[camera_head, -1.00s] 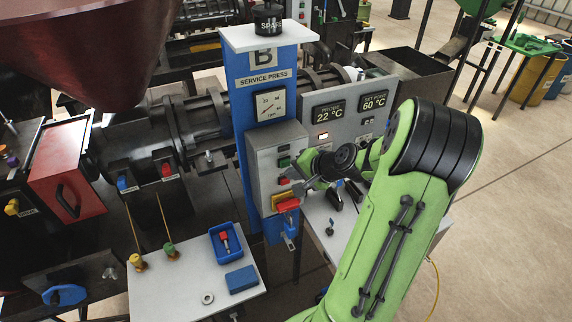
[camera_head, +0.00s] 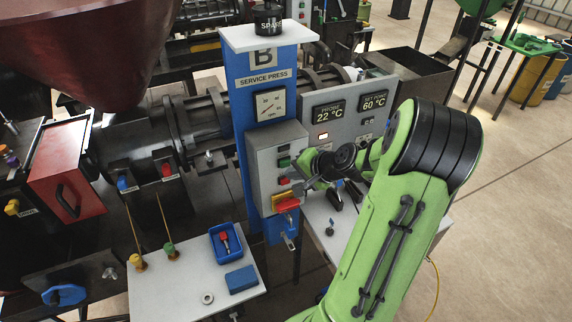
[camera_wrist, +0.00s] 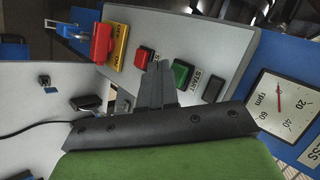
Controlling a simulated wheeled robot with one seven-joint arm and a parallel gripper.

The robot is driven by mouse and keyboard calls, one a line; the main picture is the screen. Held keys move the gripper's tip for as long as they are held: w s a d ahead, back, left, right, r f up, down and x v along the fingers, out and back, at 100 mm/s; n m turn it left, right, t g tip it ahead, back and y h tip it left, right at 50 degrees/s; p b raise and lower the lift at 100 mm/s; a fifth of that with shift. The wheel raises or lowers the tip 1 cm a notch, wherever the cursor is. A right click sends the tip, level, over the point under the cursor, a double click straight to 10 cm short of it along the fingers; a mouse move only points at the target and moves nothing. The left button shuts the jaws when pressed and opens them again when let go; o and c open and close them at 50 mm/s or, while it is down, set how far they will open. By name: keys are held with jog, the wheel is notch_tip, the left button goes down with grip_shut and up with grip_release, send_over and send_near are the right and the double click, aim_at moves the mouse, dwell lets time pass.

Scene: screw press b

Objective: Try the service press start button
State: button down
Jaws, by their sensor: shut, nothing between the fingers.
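The service press control box (camera_head: 262,165) is a grey panel on the blue column. In the wrist view its green button (camera_wrist: 181,73), beside the START label (camera_wrist: 196,86), has a red button (camera_wrist: 144,57) to its left. My gripper (camera_wrist: 159,66) is shut and empty, its fingertips pointing at the panel between these buttons, closer to the green one. I cannot tell whether the tips touch the panel. In the head view my gripper (camera_head: 304,184) is just right of the box's face, near the green button (camera_head: 284,162).
A red switch on a yellow plate (camera_head: 285,202) is low on the box, with a padlock below. A dial gauge (camera_head: 271,104) is above. The display panel (camera_head: 345,115) stands to the right. A front table (camera_head: 180,290) holds a blue tray (camera_head: 226,241).

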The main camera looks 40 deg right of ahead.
jog(key=shift+w, duration=0.15)
jog(key=shift+w+d, duration=0.15)
jog(key=shift+w, duration=0.15)
jog(key=shift+w+d, duration=0.1)
jog(key=shift+w, duration=0.3)
dwell(0.8)
jog(key=shift+s+a, duration=0.25)
jog(key=shift+s, duration=0.6)
jog(key=s, duration=0.2)
jog(key=s+a, duration=0.1)
jog(key=s, duration=0.1)
jog(key=shift+s+a+b, duration=0.2)
jog(key=shift+s+b, duration=0.2)
